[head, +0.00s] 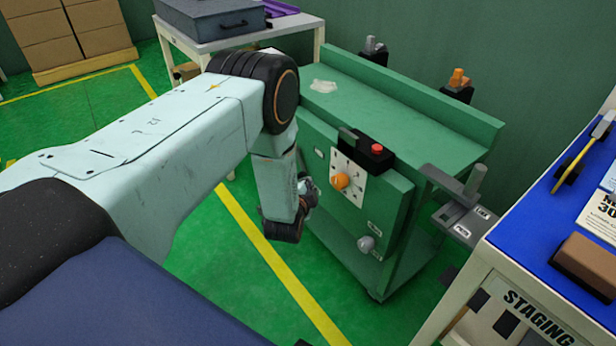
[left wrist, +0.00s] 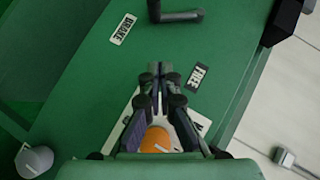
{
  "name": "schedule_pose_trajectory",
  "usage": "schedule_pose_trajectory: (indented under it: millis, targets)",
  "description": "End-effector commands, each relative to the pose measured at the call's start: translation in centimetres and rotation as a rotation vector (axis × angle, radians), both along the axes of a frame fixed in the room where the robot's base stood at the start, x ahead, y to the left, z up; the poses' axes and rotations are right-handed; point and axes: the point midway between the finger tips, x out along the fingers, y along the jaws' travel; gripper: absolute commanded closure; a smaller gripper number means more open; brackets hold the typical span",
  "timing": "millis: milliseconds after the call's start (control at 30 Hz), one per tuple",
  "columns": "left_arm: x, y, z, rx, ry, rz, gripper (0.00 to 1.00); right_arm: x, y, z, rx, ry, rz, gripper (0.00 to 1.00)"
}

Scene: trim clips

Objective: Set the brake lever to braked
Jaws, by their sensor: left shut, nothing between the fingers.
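The brake lever (left wrist: 178,16) is a dark grey bar at the top edge of the left wrist view, partly cut off. It stands on the green cart panel (left wrist: 85,75), near a BRAKE label (left wrist: 123,28) to its left and a FREE label (left wrist: 197,77) below right. I cannot tell which label it points to. In the head view my left arm hides it. My left gripper (left wrist: 160,76) is shut and empty, its fingertips below the lever in the picture and apart from it. My left gripper also shows in the head view (head: 308,192) beside the cart's front. My right gripper is not in view.
An orange dial (head: 340,181), a red button (head: 377,148) and a grey knob (head: 366,243) are on the cart front. A blue-topped staging table (head: 540,225) stands at right. Open green floor lies in front.

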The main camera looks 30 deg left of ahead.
Motion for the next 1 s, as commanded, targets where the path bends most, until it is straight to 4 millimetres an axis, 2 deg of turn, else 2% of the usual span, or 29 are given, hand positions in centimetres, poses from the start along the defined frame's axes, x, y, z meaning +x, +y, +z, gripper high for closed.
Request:
schedule_pose_trajectory:
  millis: [33, 200, 400, 1000]
  targets:
    - [-1.0, -0.4, 0.7, -0.001, 0.002, 0.0, 1.0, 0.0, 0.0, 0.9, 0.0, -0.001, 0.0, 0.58]
    - [-3.8, -1.2, 1.6, 0.0, 0.001, 0.0, 1.0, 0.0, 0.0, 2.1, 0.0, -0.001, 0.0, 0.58]
    - [-5.8, -1.9, 2.1, -0.001, -0.002, 0.0, 1.0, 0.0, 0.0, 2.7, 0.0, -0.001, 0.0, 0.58]
    - [-6.3, -2.2, 2.1, 0.0, -0.002, 0.001, 1.0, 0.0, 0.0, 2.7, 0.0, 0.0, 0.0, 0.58]
